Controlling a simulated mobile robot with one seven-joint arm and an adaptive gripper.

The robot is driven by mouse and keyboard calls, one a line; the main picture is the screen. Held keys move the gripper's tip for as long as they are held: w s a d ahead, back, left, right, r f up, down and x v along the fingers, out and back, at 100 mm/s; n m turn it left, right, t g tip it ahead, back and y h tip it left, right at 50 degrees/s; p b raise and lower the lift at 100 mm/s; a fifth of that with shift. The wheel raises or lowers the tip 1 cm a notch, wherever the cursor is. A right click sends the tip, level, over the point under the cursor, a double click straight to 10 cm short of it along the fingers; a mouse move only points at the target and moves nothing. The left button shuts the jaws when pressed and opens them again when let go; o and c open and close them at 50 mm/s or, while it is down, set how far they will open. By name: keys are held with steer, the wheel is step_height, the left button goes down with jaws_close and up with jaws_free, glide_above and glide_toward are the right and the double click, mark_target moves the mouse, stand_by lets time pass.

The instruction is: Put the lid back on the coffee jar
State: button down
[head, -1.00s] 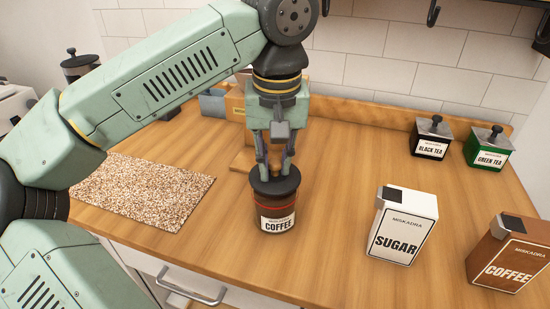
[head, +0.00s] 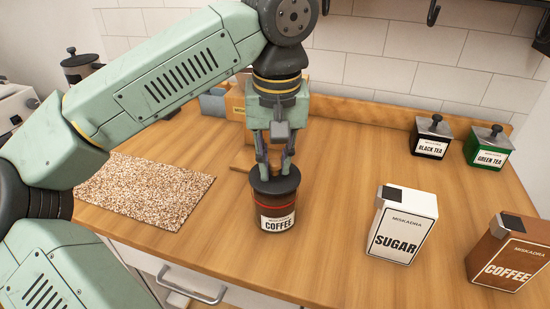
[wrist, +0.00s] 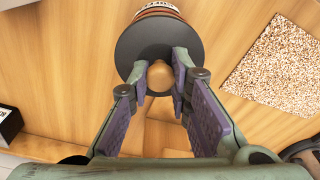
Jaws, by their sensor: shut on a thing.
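The coffee jar (head: 277,213) is dark brown with a red band and a white COFFEE label. It stands upright on the counter. The dark round lid (head: 274,185) is over the jar's mouth and looks roughly level. I cannot tell whether it rests on the rim or hovers just above. My gripper (head: 275,168) points down from above, shut on the lid's knob. The lid hides the jar's mouth.
A white sugar tin (head: 403,225) and a brown coffee tin (head: 511,252) stand to the right. Black tea (head: 431,137) and green tea (head: 488,148) canisters stand at the back right. A speckled mat (head: 145,190) lies left. Boxes stand behind my gripper.

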steer(key=shift+f, duration=0.15)
stand_by(0.6)
steer(key=c, duration=1.4)
jaws_free()
steer(key=o, duration=0.5)
steer(key=shift+r+p, duration=2.7)
steer(key=shift+r, duration=0.85)
steer(key=shift+c, duration=0.5)
